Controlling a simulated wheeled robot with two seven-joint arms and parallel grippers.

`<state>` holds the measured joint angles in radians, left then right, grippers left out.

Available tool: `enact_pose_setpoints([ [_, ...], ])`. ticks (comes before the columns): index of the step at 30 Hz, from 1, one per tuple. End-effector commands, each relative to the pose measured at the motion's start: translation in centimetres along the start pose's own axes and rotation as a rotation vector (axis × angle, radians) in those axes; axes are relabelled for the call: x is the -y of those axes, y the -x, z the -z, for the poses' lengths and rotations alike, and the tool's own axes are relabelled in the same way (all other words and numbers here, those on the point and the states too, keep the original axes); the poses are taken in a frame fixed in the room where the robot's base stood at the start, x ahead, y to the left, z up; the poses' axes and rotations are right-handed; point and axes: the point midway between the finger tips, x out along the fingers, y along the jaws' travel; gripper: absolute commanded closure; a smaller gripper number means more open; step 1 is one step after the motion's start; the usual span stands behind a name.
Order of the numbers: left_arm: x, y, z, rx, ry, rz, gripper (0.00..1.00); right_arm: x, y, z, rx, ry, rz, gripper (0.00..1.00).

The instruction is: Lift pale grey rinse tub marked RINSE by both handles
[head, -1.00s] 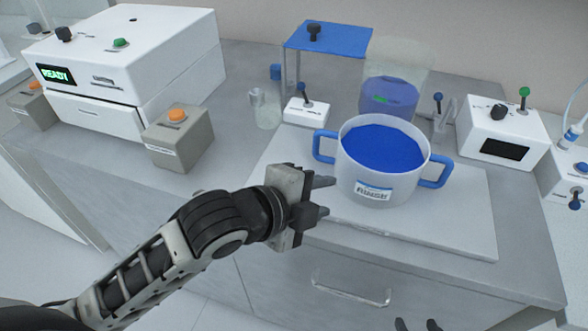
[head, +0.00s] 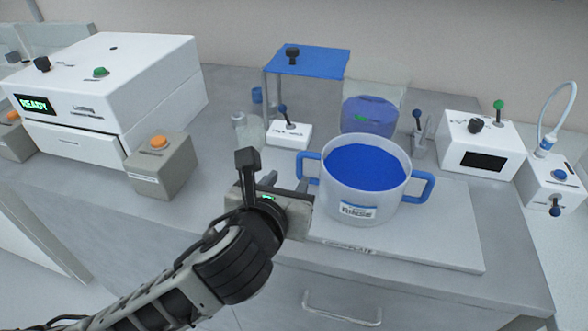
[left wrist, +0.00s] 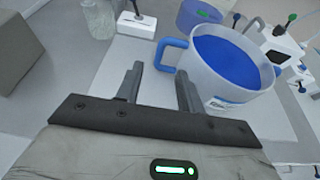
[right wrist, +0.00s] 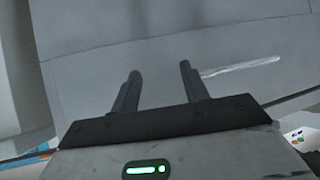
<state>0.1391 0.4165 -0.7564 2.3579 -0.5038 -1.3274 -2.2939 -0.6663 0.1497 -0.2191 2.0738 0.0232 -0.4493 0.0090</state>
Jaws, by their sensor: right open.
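The pale grey rinse tub (head: 378,203) stands upright on a pale plate (head: 440,238), full to near the rim with blue. It has a blue left handle (head: 307,168) and a blue right handle (head: 421,188). My left gripper (head: 285,185) is just left of the tub, apart from the left handle. In the left wrist view its two fingers (left wrist: 160,80) are spread and empty, with the left handle (left wrist: 168,55) beyond them. My right gripper (right wrist: 157,80) is open and empty, facing grey cabinet fronts; it is outside the head view.
A grey box with an orange button (head: 162,165) stands left of my left gripper. Behind the tub are a small white switch box (head: 289,135), a clear container with blue contents (head: 368,115) and a blue-topped stand (head: 308,62). A white device (head: 480,145) stands right.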

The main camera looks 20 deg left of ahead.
Motion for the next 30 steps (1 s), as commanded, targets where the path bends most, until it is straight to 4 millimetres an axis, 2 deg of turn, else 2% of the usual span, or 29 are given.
enact_pose_setpoints([
  [6,0.0,-4.3,0.0,-0.001,0.002,-0.002,0.62,0.0,0.0,0.0,0.000,0.000,0.000,0.55],
  [12,0.0,-7.0,0.0,-0.001,0.003,-0.001,0.62,0.0,0.0,0.0,0.000,0.000,0.000,0.55],
  [18,0.0,-8.0,0.0,-0.001,0.004,0.001,0.62,0.0,0.0,0.0,0.000,0.000,0.000,0.55],
  [25,0.0,-8.0,0.0,-0.001,0.004,0.001,0.62,0.0,0.0,0.0,0.000,0.000,0.000,0.55],
  [26,0.0,-8.0,0.0,-0.001,0.004,0.001,0.65,0.0,0.0,0.0,0.000,0.000,0.000,0.55],
  [27,0.0,-8.0,0.0,-0.001,0.004,0.001,0.76,0.0,0.0,0.0,0.000,0.000,0.000,0.55],
  [30,0.0,-8.0,0.0,-0.001,0.004,0.001,1.00,0.0,0.0,0.0,0.000,0.000,0.000,0.55],
])
